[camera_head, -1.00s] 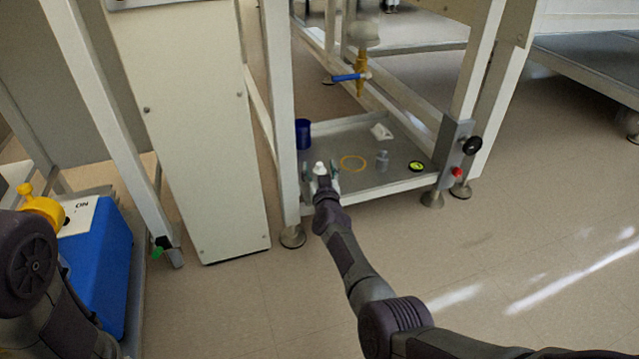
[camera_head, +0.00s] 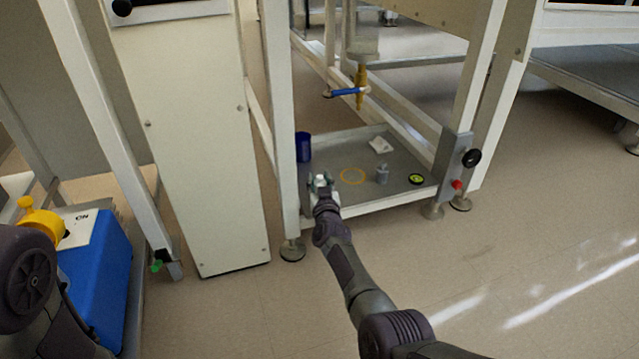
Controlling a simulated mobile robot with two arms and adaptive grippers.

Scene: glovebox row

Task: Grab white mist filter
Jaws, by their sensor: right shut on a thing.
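My right gripper (camera_head: 320,184) reaches to the front left of the low grey tray (camera_head: 345,192) under the frame. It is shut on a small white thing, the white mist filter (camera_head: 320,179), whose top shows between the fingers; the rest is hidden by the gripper. I cannot tell whether it touches the tray. My left arm shows at the lower left, but its gripper is not in view.
Frame posts flank the tray.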

